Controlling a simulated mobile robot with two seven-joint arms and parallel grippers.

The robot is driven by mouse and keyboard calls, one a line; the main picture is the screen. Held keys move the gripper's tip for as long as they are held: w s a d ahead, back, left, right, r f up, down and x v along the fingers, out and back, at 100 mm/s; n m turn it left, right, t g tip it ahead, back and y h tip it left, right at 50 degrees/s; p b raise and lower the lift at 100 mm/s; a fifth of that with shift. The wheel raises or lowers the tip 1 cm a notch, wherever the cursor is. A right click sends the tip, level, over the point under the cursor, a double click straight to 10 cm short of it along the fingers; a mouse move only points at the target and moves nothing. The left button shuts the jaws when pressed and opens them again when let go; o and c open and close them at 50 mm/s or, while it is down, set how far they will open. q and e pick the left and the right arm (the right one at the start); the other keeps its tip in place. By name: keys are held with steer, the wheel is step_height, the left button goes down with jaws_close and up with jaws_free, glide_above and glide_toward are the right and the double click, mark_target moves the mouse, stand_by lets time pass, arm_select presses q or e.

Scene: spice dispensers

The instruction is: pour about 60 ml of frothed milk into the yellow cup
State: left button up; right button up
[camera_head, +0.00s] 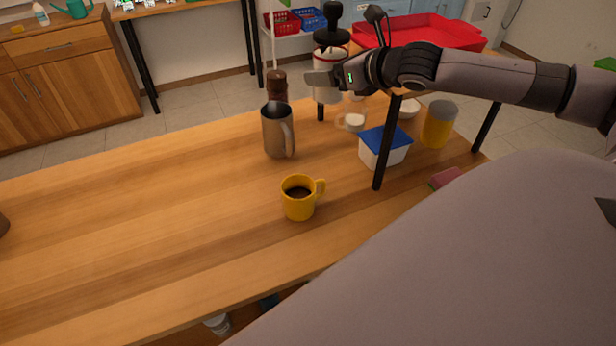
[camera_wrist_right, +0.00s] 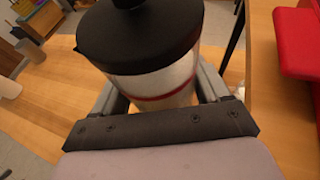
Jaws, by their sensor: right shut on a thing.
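The yellow cup (camera_head: 298,203) stands upright on the wooden table, its handle to the right and dark liquid inside. My right gripper (camera_head: 325,88) is shut on a pale cylindrical container with a black lid and knob (camera_head: 332,36), beyond the cup. In the right wrist view the container (camera_wrist_right: 165,87) sits between the fingers and shows a red band. Its contents and whether it touches the table are unclear. A metal pitcher (camera_head: 276,132) stands behind the cup, apart from it; its contents are hidden. My left gripper is out of view.
A brown mill (camera_head: 277,84) stands behind the pitcher. To the right are a small white cup (camera_head: 353,122), a blue-lidded white box (camera_head: 384,149), a yellow jar (camera_head: 438,126) and a black post (camera_head: 386,150). The table's left side is mostly clear.

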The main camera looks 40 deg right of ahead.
steer(key=shift+s+d+r, duration=0.2)
steer(key=shift+d+r, duration=0.1)
steer(key=shift+d, duration=0.35)
steer(key=shift+f, duration=0.1)
steer(key=shift+s+a+f+n+t+h, duration=0.1)
steer(key=shift+a+f+n+t+h, duration=0.15)
steer(key=shift+f, duration=0.35)
steer(key=shift+s+a+f+n+t+h, duration=0.1)
steer(key=shift+a+f+n+h, duration=0.1)
steer(key=shift+f+n, duration=0.3)
steer(key=shift+a+f+n+t+h, duration=0.25)
steer(key=shift+a+f+n+h, duration=0.15)
steer(key=shift+f+n, duration=0.25)
step_height(320, 180, down, 13)
steer(key=a+n+t+h, duration=0.1)
steer(key=n+t, duration=0.1)
steer(key=n, duration=0.2)
steer(key=shift+s+a+r, duration=0.15)
steer(key=shift+s+a, duration=0.2)
steer(key=shift+s+a+h+b, duration=0.1)
steer(key=shift+h+b, duration=0.2)
steer(key=shift+h, duration=0.15)
